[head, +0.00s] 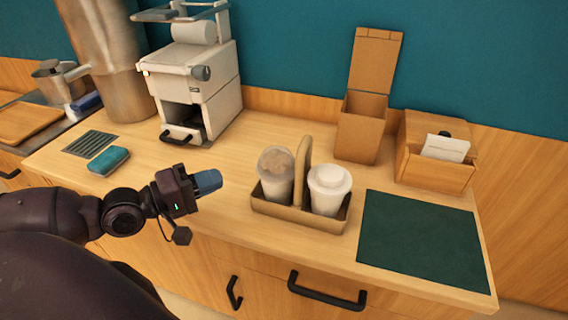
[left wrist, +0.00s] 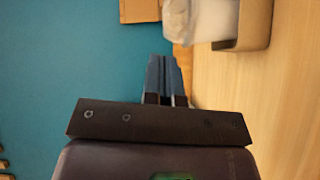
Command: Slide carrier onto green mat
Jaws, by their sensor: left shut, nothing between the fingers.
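The tan carrier (head: 298,216) stands upright on the wooden counter and holds two cups. One cup (head: 276,176) has a clear domed lid and the other cup (head: 328,190) is white with a white lid. The green mat (head: 421,240) lies flat and bare to the right of the carrier, with a narrow strip of counter between them. My left gripper (head: 207,182) is shut and empty, to the left of the carrier and apart from it. The left wrist view shows its closed blue fingers (left wrist: 166,78) and part of the carrier (left wrist: 256,22) at the top. My right gripper is out of view.
A white machine (head: 205,95) stands at the back left. A cardboard box (head: 362,128) with a raised lid and a wooden box (head: 435,155) stand behind the carrier and mat. A teal sponge-like block (head: 109,160) lies at the left. The counter's front edge runs close below.

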